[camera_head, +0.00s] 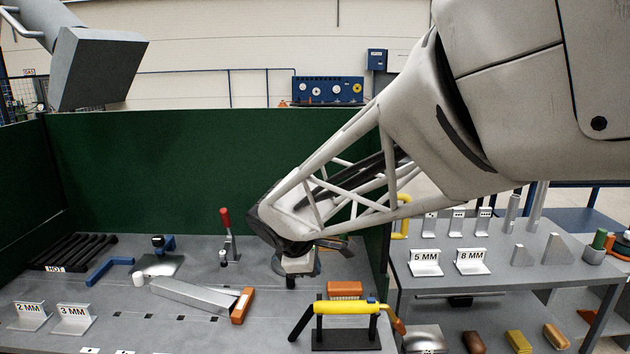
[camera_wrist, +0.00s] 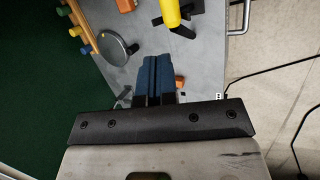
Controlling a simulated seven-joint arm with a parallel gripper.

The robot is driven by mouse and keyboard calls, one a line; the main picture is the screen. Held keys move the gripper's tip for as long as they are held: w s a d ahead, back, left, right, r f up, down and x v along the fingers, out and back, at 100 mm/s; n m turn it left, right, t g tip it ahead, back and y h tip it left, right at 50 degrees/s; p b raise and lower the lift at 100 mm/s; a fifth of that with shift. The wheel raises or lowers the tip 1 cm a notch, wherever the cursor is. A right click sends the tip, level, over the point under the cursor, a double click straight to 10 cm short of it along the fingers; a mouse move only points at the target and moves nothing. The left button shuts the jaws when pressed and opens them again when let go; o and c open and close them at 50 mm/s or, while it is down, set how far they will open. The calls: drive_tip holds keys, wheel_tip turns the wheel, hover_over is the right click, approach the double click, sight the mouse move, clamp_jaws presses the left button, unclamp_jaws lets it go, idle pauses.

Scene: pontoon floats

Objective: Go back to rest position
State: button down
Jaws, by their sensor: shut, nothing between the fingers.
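My gripper (camera_wrist: 156,80) shows in the wrist view as two blue fingers lying side by side, shut with nothing between them. In the head view the end of my arm (camera_head: 298,262) reaches down over the grey welding table (camera_head: 215,335), behind the yellow-handled torch on its stand (camera_head: 345,308). The fingertips are hard to make out there, and I cannot tell how high they are above the table. The yellow torch part also shows in the wrist view (camera_wrist: 170,12), beyond the fingers.
Green screens (camera_head: 165,165) close off the back and left. An orange block (camera_head: 345,289), a red-handled clamp (camera_head: 228,235) and an aluminium channel (camera_head: 193,295) are on the table. A side shelf (camera_head: 520,277) with marked plates stands at right. Cables (camera_wrist: 290,70) hang over the floor in the wrist view.

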drive_tip(key=s+d+m+g+y, duration=0.1)
drive_tip(key=s+d+m, duration=0.7)
drive_tip(key=s, duration=0.5)
drive_tip(key=s+d+m+g+y, duration=0.1)
drive_tip(key=s+d+m+y, duration=0.1)
drive_tip(key=s+d+m, duration=0.6)
drive_tip(key=s+d, duration=0.3)
drive_tip(key=s, duration=0.2)
drive_tip(key=shift+d+r+m, duration=0.2)
drive_tip(key=shift+r+m, duration=0.1)
drive_tip(key=shift+r, duration=0.05)
